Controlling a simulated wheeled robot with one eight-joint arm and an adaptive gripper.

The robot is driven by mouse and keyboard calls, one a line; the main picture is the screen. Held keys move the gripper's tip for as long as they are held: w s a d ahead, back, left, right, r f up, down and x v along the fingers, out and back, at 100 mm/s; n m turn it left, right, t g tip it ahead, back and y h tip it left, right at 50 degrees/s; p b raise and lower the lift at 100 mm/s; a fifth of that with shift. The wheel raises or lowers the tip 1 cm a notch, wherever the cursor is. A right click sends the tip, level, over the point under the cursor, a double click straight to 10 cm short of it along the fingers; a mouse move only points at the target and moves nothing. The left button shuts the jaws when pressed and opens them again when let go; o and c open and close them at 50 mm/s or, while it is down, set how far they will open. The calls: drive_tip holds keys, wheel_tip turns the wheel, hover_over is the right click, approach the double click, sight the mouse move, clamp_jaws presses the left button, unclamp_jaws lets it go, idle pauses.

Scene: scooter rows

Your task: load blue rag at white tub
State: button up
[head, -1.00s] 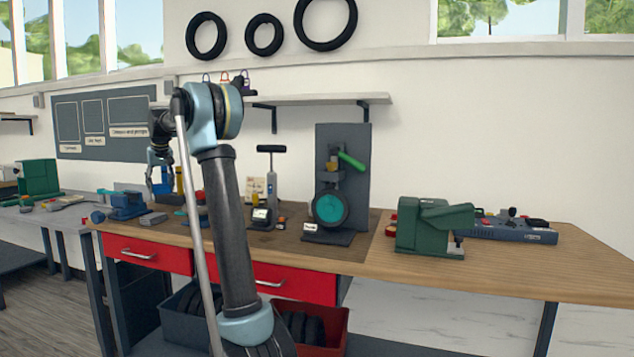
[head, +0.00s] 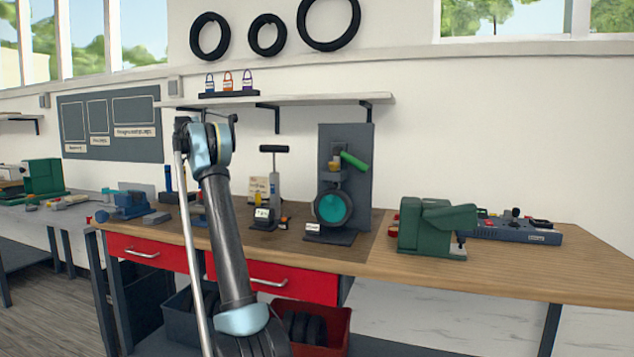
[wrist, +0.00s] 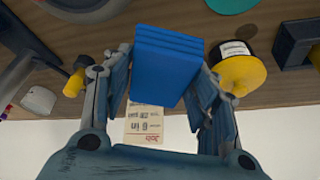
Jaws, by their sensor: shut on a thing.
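The blue rag (wrist: 168,65) shows in the wrist view as a thick folded block with layered edges. My gripper (wrist: 160,82) is shut on it, one finger on each side, above the wooden bench top. In the head view my arm stands in front of the left part of the bench, and I cannot make out the gripper or the rag behind it. I cannot pick out the white tub for sure in either view.
In the wrist view a yellow-and-black container (wrist: 238,72) is close to the right finger, and a printed job card (wrist: 144,125) lies behind the rag. In the head view a wheel stand (head: 335,205) and a green machine (head: 435,228) stand on the bench (head: 385,258).

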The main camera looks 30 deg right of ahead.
drive_tip(key=s+d+m+g+y, duration=0.1)
drive_tip(key=s+d+m, duration=0.6)
drive_tip(key=d, duration=0.7)
drive_tip(key=s+d+m+g+y, duration=0.2)
drive_tip(key=s+d+m, duration=0.5)
drive_tip(key=s+d, duration=0.3)
drive_tip(key=s+d+r+m+g+y, duration=0.1)
drive_tip(key=s+d+m, duration=0.6)
drive_tip(key=d, duration=1.2)
drive_tip(key=shift+s+g+y, duration=0.3)
drive_tip(key=shift+s+g, duration=0.4)
drive_tip(key=shift+s, duration=0.2)
drive_tip(key=shift+w+a+f, duration=0.1)
drive_tip(key=shift+a+f, duration=0.05)
drive_tip(key=shift+f, duration=2.6)
drive_tip(key=shift+f, duration=0.45)
wheel_tip(320, 180, up, 7)
